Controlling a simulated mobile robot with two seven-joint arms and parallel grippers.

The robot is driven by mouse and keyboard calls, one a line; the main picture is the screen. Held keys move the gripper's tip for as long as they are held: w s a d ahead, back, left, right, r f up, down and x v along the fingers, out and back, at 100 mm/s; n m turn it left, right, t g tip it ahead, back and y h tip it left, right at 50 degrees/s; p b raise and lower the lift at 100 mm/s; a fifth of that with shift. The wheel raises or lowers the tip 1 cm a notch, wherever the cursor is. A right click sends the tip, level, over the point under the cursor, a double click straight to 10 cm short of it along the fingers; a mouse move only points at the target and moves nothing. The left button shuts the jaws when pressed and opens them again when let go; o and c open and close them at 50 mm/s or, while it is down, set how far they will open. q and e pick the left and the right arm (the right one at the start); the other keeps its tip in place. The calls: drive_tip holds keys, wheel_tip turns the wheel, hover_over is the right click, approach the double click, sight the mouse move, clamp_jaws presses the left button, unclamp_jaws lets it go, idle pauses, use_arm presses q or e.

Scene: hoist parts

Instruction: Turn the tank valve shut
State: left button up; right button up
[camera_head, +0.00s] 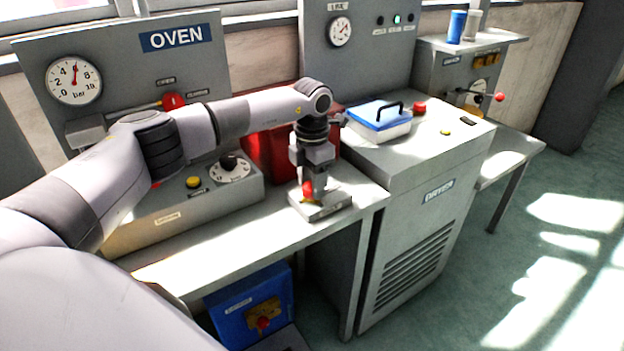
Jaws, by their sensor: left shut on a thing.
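My left arm reaches in from the left over the grey bench. My left gripper (311,188) points down at a small grey block (333,203) near the bench's right end. It is shut on a small red handle (308,188) just above this block, which I take for the tank valve. The fingers hide most of the handle, so how far it is turned cannot be told. A red body (265,155), perhaps the tank, stands behind and is partly covered by my arm. My right gripper is not in view.
The oven panel (120,60) with a gauge (74,81) and a red-knobbed lever stands behind my arm. The dryer cabinet (420,240) is close on the right, with a blue-lidded box (379,116) on top. A blue box (250,305) sits under the bench.

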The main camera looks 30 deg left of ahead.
use_arm(q)
drive_tip(key=shift+r+m, duration=0.1)
drive_tip(key=shift+m, duration=1)
drive_tip(key=o, duration=1.1)
drive_tip(key=shift+c, duration=0.2)
drive_tip(key=shift+r+b, duration=0.3)
drive_tip(key=shift+r, duration=3.25)
drive_tip(key=shift+o, duration=1.3)
drive_tip(key=shift+r, duration=0.1)
